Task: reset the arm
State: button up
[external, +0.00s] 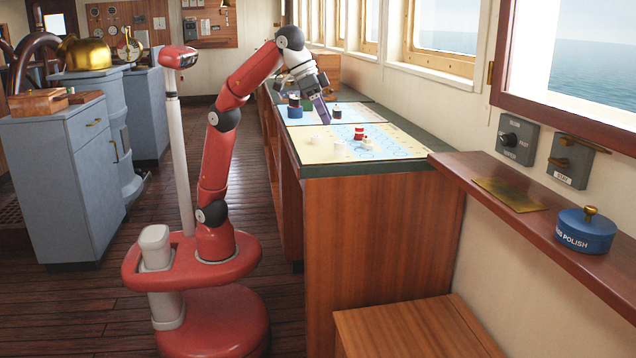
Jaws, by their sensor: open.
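My red and white arm (220,150) rises from my red base and bends over the chart table (345,168). My gripper (318,102) points down over the table's charts, near a blue round piece (294,112) with dark pieces by it. My gripper is open. A purple part shows at its lower end; I cannot tell whether it is a finger or a thing behind it. The gap between the fingers is too small to see clearly.
Small red and white pieces (360,133) stand on the near chart. A blue polish tin (585,230) sits on the window shelf (500,215) at right. Grey cabinets (75,170) stand at left. A low wooden box (415,330) is in front. Floor lies clear between.

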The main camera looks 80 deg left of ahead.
jog(key=s+d+f+t+h+b, duration=0.1)
jog(key=s+d+h, duration=0.2)
jog(key=s+d, duration=0.45)
jog(key=s+d+f+h+b, duration=0.1)
jog(key=s+d+h+b, duration=0.2)
jog(key=s, duration=0.8)
jog(key=w+a+f+n+y+p, duration=0.1)
jog(key=a+f+y, duration=0.1)
jog(key=a+f, duration=0.7)
jog(key=w+a+f+y+p, duration=0.2)
jog(key=a+f, duration=0.7)
jog(key=a, duration=0.9)
jog(key=w+a+f+n+y+p, duration=0.1)
jog(key=a+f+y, duration=0.3)
jog(key=a+f, duration=0.6)
jog(key=w+a+p, duration=0.1)
jog(key=a, duration=0.2)
jog(key=shift+w+a+n, duration=0.15)
jog(key=shift+a+n, duration=0.15)
jog(key=shift+a, duration=0.1)
